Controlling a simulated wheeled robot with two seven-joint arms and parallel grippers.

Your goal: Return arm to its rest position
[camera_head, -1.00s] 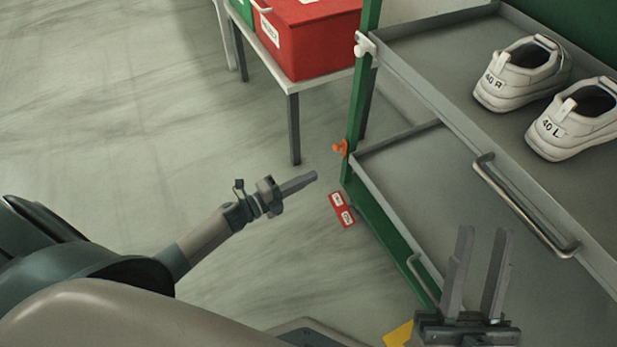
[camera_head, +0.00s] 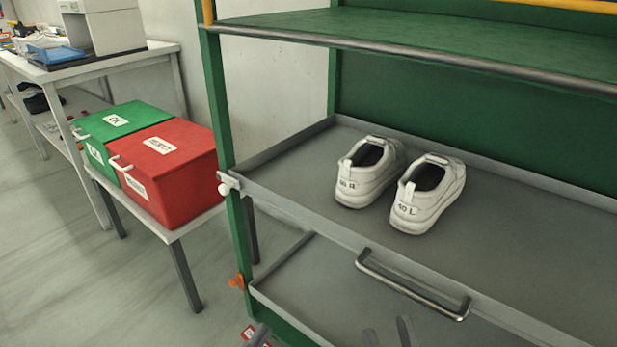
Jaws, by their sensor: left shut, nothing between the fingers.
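Only the tip of my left gripper (camera_head: 259,336) shows at the bottom edge, in front of the rack's left post. Its fingers are together, with nothing seen between them. The two fingertips of my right gripper (camera_head: 388,334) show at the bottom edge, in front of the lower tray. They stand apart and empty. Both arms are otherwise out of the picture. A white shoe marked R (camera_head: 366,178) and a white shoe marked 40 L (camera_head: 428,200) stand side by side on the grey upper tray (camera_head: 290,185), clear of both grippers.
The green rack (camera_head: 240,230) has a lower tray (camera_head: 300,283) and a metal handle (camera_head: 410,285) at the front. A green box (camera_head: 108,122) and a red box (camera_head: 182,172) stand on a low table left of it. Open floor (camera_head: 90,285) lies at lower left.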

